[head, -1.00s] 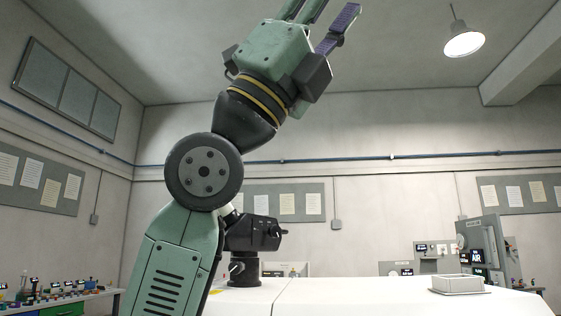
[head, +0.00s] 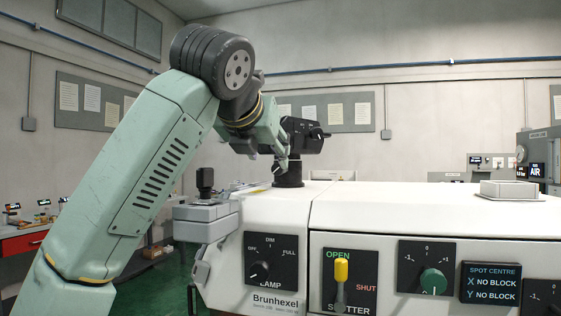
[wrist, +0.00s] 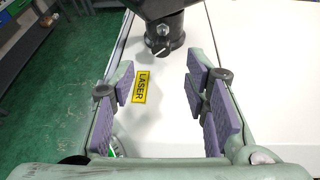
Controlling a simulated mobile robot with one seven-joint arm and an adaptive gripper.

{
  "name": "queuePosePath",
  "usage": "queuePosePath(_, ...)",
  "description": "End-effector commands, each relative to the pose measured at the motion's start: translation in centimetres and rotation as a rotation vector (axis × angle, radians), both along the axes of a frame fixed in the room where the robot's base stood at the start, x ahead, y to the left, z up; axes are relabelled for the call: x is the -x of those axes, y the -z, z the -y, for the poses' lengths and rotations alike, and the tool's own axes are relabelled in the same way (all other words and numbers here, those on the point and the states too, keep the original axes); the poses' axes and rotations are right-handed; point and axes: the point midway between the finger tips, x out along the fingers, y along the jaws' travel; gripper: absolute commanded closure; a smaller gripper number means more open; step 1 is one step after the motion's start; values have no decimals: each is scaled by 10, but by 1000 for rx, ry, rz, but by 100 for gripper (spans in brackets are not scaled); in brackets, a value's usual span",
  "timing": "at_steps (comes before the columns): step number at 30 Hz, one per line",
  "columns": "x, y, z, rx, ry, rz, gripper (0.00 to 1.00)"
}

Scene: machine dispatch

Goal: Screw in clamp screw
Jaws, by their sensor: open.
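The clamp screw (wrist: 160,47) is a small knob with a pale cross-bar on the front of a black collar (wrist: 180,58) in the wrist view. The collar forms the foot of a black eyepiece unit (head: 304,137) on the white machine. In the head view the collar (head: 288,180) shows but my gripper (head: 279,172) is in front of the screw's side. In the wrist view my gripper (wrist: 162,88) is open and empty, purple pads apart. The screw lies beyond the fingertips, roughly between their lines, not touched. How deep the screw sits cannot be told.
A yellow LASER label (wrist: 141,87) lies on the white top (wrist: 166,120) between my fingers. A grey stage with a black knob (head: 206,181) stands left of the machine. Front controls include a yellow shutter lever (head: 341,272).

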Motion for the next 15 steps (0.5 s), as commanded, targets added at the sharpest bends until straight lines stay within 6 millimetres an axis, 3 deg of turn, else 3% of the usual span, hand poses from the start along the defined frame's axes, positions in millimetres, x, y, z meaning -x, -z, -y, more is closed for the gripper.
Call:
queuePosePath(6, -39, 14, 10, 2, 4, -2, 58)
queuePosePath(15, -65, 26, 17, 3, 3, 1, 58)
